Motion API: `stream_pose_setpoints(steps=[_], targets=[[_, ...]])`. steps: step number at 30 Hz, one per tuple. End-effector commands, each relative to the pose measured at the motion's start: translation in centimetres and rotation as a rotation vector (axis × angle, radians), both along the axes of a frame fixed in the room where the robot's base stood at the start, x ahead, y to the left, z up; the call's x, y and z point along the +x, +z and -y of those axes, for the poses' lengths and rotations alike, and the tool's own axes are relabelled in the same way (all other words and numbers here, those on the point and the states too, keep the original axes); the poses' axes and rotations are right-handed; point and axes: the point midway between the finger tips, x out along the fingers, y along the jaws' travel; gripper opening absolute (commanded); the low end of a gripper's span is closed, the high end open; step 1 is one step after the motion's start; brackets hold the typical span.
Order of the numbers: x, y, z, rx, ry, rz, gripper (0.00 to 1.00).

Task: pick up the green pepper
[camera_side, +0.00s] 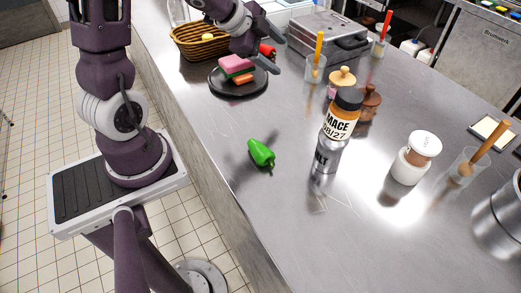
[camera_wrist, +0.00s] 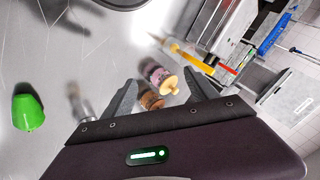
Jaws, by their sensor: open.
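The green pepper (camera_side: 261,153) lies on the steel counter in the side view, near the counter's front edge, with clear metal around it. It also shows at the left edge of the wrist view (camera_wrist: 28,112), outside the jaws. My gripper (camera_side: 276,52) is above the back part of the counter, near the dark plate, well apart from the pepper. In the wrist view my gripper (camera_wrist: 162,92) has its two fingers spread, with nothing held between them.
A dark plate (camera_side: 216,88) bears stacked food, beside a wicker basket (camera_side: 178,47). A mace bottle (camera_side: 341,115) stands right of the pepper. Small jars (camera_side: 369,103), a white jar (camera_side: 408,165) and glasses with utensils (camera_side: 315,70) stand farther right. The counter's front left is clear.

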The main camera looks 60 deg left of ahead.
Motion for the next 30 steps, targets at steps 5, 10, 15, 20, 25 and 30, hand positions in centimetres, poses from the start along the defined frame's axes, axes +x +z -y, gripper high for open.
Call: stream_pose_setpoints(steps=[5,10,15,20,25,30], targets=[[-7.4,-10.0,4.5,-0.405,-0.501,-0.163,0.67],[-14.4,-10.5,7.2,-0.726,-0.722,-0.214,0.67],[-15.6,-10.7,8.7,-0.798,-0.767,-0.22,0.67],[-14.6,-11.8,11.0,-0.795,-0.768,-0.222,0.67],[-13.8,-12.9,13.4,-0.792,-0.766,-0.221,0.67],[-13.7,-13.1,13.7,-0.788,-0.764,-0.221,0.67]])
